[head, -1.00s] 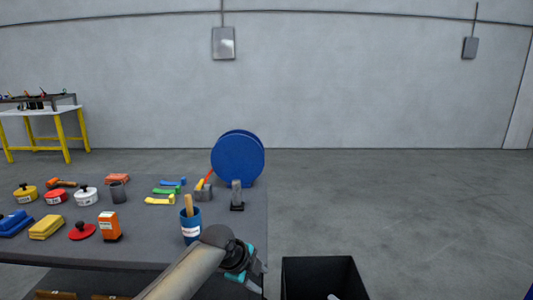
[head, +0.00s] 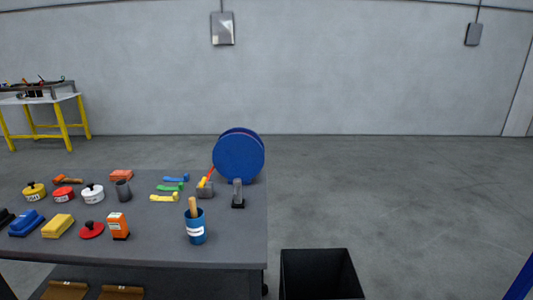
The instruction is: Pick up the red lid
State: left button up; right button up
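The red lid (head: 91,230) lies flat on the grey table, near its front edge on the left side. It is a round red disc with a dark knob on top. A red tin (head: 64,195) stands behind it, a little to the left, and shows no knob. An orange box (head: 118,226) stands close to the right of the lid, and a yellow block (head: 58,226) lies to its left. Neither of my grippers is in view, so their states are hidden.
The table (head: 150,245) also holds a yellow pot (head: 34,191), a white pot (head: 92,193), a grey cup (head: 123,191), a blue cup (head: 195,227) and a large blue reel (head: 238,157). A black bin (head: 320,272) stands right of the table. Floor farther right is clear.

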aim_at(92, 229)
jog(key=u, duration=1.3)
